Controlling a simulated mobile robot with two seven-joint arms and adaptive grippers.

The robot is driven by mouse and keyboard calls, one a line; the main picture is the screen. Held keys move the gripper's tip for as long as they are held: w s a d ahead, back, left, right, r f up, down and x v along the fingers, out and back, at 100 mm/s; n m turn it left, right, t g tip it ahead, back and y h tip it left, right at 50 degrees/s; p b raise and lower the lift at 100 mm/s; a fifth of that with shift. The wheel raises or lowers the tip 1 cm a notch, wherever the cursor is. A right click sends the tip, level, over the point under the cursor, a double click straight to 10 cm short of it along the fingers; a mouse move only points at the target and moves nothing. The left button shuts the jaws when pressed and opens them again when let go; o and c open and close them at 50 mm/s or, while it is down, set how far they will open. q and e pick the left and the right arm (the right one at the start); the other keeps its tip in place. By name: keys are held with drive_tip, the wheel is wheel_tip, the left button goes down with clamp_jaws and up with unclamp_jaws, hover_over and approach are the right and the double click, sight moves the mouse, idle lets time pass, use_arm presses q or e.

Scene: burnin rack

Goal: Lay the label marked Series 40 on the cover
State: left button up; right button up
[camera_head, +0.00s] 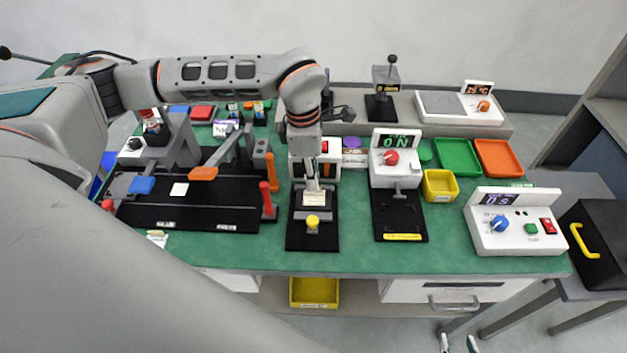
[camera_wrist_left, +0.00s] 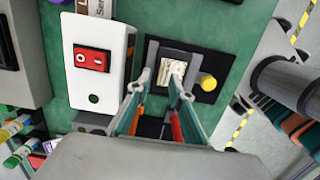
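A small cream-white piece with faint markings, possibly the label (camera_wrist_left: 174,70), lies on a grey plate in a black fixture with a yellow knob (camera_head: 312,221). I cannot read its print. My left gripper (camera_head: 312,192) points down just over this piece. In the left wrist view its fingertips (camera_wrist_left: 159,82) are apart, at the near edge of the piece, with nothing clearly pinched between them. My right gripper (camera_head: 459,343) shows only its fingertips at the bottom edge; they are apart and empty. I cannot tell which surface is the cover.
A white switch box (camera_wrist_left: 98,65) stands close beside the fixture. A white unit with a red knob (camera_head: 391,158), a yellow bin (camera_head: 440,186) and a control panel (camera_head: 515,236) stand to the right. A black lever fixture (camera_head: 215,215) is at left.

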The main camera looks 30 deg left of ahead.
use_arm(q)
wheel_tip(320, 180, up, 10)
drive_tip(key=shift+s+a, duration=0.2)
drive_tip(key=shift+a, duration=0.2)
drive_tip(key=shift+f, duration=0.15)
